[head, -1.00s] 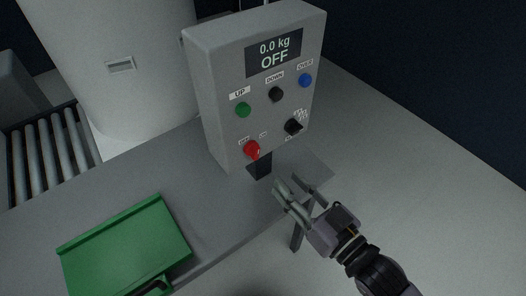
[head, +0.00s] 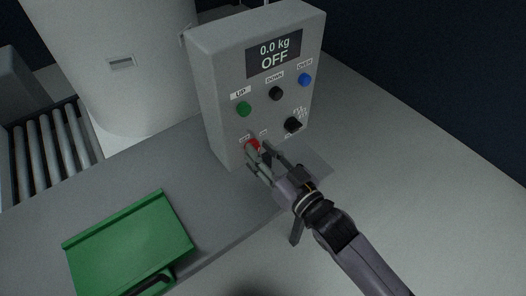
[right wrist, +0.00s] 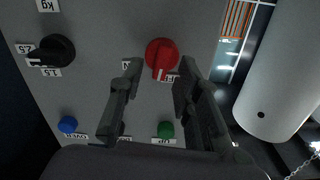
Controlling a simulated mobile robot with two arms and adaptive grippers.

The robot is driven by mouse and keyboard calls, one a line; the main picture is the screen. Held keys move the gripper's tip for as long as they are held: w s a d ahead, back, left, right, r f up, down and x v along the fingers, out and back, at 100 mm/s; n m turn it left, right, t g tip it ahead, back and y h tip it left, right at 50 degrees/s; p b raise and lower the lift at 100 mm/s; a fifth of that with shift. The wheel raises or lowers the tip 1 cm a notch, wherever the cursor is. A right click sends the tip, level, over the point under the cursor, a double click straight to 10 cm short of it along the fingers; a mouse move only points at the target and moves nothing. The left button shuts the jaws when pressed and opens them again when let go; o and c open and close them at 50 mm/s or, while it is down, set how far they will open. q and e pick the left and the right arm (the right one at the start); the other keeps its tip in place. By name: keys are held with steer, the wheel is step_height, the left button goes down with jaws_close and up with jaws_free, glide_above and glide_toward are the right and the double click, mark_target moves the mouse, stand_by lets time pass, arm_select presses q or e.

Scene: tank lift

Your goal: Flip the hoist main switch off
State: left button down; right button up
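The hoist control box (head: 228,98) stands upright on the grey table. Its display (head: 274,53) reads "0.0 kg" and "OFF". The red main switch (head: 252,145) is low on the left of its face, partly hidden by my right gripper (head: 258,162). In the right wrist view the red switch (right wrist: 161,54) shows its pointer toward a label, partly hidden, that seems to read OFF. My right gripper's fingers (right wrist: 155,84) are apart and empty, one on each side below the switch in that view, with no clear contact. My left gripper is not in view.
Green (head: 243,109), black (head: 276,94) and blue (head: 305,80) buttons and a black knob (head: 292,125) share the panel. A green case (head: 130,246) lies on the table. A large pale tank (head: 120,60) and rollers (head: 50,145) are behind.

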jaws_close()
steer(key=shift+r+n+p, duration=0.2)
steer(key=shift+n+p, duration=0.2)
steer(key=shift+p, duration=0.2)
steer(key=shift+a+f+n+p, duration=0.1)
steer(key=shift+n+p, duration=0.3)
steer(key=shift+n, duration=0.3)
steer(key=shift+f, duration=0.1)
steer(key=shift+o, duration=0.4)
jaws_free()
